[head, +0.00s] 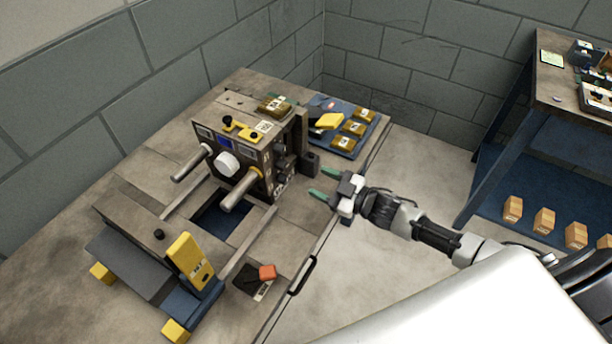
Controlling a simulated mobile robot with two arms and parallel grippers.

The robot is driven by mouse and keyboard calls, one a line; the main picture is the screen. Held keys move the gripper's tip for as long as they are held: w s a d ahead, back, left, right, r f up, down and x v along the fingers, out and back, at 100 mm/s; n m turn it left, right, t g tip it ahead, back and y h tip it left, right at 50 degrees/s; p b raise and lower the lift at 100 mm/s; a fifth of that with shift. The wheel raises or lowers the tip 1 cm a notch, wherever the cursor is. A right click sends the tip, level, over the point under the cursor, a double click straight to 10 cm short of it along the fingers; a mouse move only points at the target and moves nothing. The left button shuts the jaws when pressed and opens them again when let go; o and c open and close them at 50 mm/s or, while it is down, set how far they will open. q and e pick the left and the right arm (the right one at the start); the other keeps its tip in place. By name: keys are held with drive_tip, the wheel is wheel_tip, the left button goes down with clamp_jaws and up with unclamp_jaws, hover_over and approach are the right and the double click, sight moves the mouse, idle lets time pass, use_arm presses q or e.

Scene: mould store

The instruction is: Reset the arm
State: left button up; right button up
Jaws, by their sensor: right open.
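My right gripper (322,197) has green fingertips and is open and empty. It hangs at the right edge of the workbench (130,240), pointing left toward the mould machine. My right arm reaches in from the lower right. The mould machine (240,160) stands on the bench, with two grey bars, a white knob and a small blue screen on its front. The gripper is apart from the machine, to its right. My left gripper is not in view.
A blue tray (369,122) with several yellow-brown blocks lies at the bench's back right. Floor between is clear.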

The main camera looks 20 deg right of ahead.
drive_tip(key=shift+s+d, duration=0.4)
drive_tip(key=shift+s, duration=0.1)
